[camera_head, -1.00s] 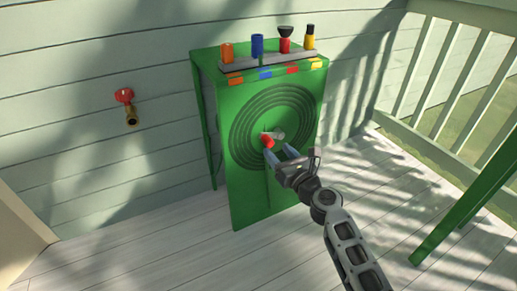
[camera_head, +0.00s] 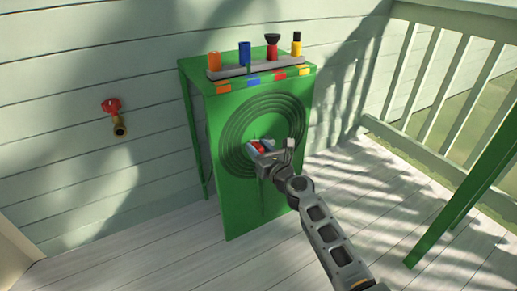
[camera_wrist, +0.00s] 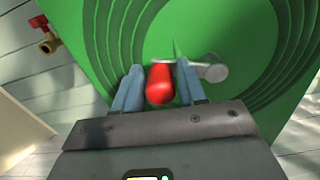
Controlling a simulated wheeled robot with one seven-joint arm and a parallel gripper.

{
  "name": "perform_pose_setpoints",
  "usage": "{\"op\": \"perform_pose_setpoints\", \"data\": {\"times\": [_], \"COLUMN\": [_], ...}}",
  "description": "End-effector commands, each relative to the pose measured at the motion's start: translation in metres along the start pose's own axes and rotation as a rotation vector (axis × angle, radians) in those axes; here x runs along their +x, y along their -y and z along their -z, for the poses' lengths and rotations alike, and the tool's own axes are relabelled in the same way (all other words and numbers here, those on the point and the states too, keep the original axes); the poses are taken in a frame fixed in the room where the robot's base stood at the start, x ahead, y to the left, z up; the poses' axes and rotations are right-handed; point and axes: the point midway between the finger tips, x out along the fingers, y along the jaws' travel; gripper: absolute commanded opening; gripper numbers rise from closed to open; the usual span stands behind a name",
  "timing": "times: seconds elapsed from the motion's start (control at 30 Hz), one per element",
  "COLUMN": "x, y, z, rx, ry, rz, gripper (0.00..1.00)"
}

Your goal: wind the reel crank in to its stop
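The reel is a set of dark concentric rings (camera_head: 232,140) on the front of a green cabinet (camera_head: 228,205). Its crank has a red knob (camera_head: 258,147) and a short grey arm (camera_wrist: 212,69), which runs right from the knob in the wrist view. My gripper (camera_head: 260,148) is at the crank, with its blue-grey fingers on either side of the red knob, which also shows in the wrist view (camera_wrist: 160,84). Narrow gaps seem to show beside the knob, so the fingers look open around it. In the head view my gripper partly hides the crank.
A grey rack (camera_head: 260,70) with several coloured nozzles stands on the cabinet top. A red-handled tap (camera_head: 112,107) is on the wall to the left. A green slanted post (camera_head: 465,195) and a railing (camera_head: 440,90) are to the right. The plank floor in front is clear.

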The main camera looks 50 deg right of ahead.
Motion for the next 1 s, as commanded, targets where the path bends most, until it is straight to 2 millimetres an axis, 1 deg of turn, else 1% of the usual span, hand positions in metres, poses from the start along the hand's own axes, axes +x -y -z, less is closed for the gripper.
{"op": "perform_pose_setpoints", "data": {"times": [0.03,0.07,0.4,0.8,1.0], "x": [-0.0001,-0.0001,-0.0002,-0.0001,0.0], "y": [-0.0001,0.0,0.0,0.0001,0.0007], "z": [0.0,0.0,-0.0001,-0.0013,-0.0067], "rx": [0.0,0.0,0.0,0.006,0.059], "ry": [0.0,0.0,0.0,0.001,0.0], "rz": [0.0,0.0,0.0,0.0,-0.001], "gripper": [0.35,0.32,0.0,0.0,0.0]}}
